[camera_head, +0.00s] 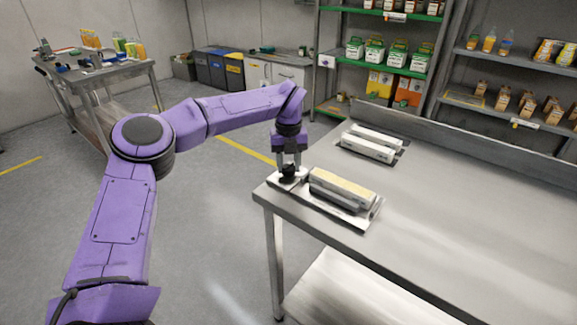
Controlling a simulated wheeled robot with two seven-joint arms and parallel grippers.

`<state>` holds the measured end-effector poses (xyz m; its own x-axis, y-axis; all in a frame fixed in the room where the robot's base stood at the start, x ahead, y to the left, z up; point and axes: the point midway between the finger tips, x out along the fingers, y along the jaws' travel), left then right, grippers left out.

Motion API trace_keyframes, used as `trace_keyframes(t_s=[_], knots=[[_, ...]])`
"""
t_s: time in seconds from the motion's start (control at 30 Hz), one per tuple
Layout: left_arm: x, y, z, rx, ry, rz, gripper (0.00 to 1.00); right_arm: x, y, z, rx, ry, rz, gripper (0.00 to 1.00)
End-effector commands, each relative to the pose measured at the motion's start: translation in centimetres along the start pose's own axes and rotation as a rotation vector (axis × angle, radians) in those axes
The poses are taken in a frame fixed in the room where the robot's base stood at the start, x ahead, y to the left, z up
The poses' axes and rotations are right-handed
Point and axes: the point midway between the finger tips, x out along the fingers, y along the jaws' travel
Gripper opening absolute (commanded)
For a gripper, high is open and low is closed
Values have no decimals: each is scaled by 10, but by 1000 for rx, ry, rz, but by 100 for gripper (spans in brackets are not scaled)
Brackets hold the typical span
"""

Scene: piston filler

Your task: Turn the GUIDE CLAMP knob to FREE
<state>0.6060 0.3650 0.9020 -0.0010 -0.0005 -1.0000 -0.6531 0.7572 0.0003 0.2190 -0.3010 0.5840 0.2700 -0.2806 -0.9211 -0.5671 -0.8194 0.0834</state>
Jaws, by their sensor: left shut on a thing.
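The dark guide clamp knob (288,171) sits at the left end of the near guide unit, close to the table's left corner. My left gripper (289,168) reaches down onto the knob from above and is shut on it. The gripper hides much of the knob, and its labels and pointer are too small to read. The near guide unit (343,186) is a pale block with a yellowish top on a metal plate. My right gripper is not in view.
A second pale guide unit (370,142) lies farther back on the metal table (450,215). The table's right part is clear. Shelves with boxes (385,55) and bottles stand behind. A side table (100,72) with bottles is at the far left.

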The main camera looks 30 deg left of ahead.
Motion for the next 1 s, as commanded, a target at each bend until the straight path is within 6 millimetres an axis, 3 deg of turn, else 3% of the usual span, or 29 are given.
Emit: trace_keyframes(t_s=[0.47,0.5,0.53,0.83,1.0], knots=[[-2,0,1,-12,-5,-3,11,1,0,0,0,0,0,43],[-2,0,1,-12,-5,-3,54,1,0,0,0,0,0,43],[-2,0,1,-12,-4,-3,64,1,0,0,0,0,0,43],[-2,0,0,-11,-2,-1,67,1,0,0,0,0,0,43],[-26,-1,1,-12,-5,-3,67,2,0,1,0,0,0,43]])
